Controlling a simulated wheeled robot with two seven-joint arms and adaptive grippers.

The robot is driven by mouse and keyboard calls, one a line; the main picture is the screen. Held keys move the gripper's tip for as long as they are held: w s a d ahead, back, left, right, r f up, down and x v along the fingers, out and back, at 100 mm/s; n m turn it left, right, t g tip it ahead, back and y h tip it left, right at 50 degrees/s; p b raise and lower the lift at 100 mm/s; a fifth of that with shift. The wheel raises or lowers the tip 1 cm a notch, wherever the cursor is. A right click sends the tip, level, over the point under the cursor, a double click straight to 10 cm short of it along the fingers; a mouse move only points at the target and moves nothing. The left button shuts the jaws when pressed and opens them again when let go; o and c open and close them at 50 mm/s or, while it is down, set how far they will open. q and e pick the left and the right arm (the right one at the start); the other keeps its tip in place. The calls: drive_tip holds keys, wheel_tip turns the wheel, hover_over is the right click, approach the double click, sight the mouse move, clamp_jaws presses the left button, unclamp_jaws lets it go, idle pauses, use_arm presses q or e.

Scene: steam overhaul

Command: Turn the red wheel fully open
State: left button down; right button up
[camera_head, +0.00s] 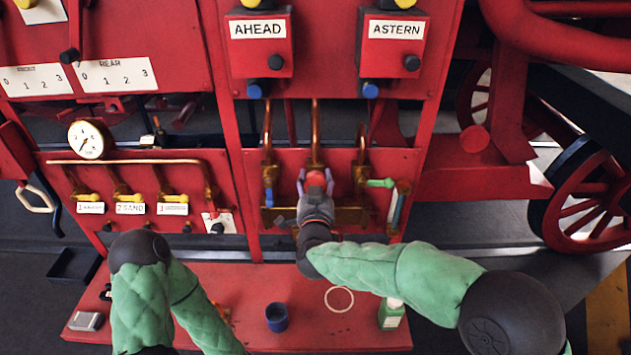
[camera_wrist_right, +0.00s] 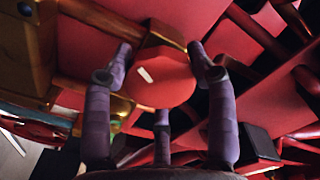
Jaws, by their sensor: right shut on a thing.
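The red wheel (camera_head: 315,179) sits on the copper pipework in the middle of the lower red panel. In the right wrist view the wheel (camera_wrist_right: 162,80) is a red disc with a short white mark, between the purple fingers. My right gripper (camera_head: 315,188) is shut on the wheel from the front, its fingers around the rim; it also shows in the right wrist view (camera_wrist_right: 163,75). The gripper hides part of the wheel in the head view. My left arm is at the lower left of the head view; its gripper is not visible.
A blue handle (camera_head: 268,192) and a green handle (camera_head: 380,183) flank the wheel closely. A red bench (camera_head: 250,335) below holds a blue cup (camera_head: 277,318), a ring (camera_head: 339,299) and a green bottle (camera_head: 391,315). A gauge (camera_head: 90,139) and yellow-handled valves are at left.

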drive_tip(key=shift+f, duration=0.1)
drive_tip(key=o, duration=1.2)
drive_tip(key=shift+c, duration=0.2)
drive_tip(key=shift+s, duration=0.1)
drive_tip(key=s, duration=1.1)
drive_tip(key=shift+s, duration=0.4)
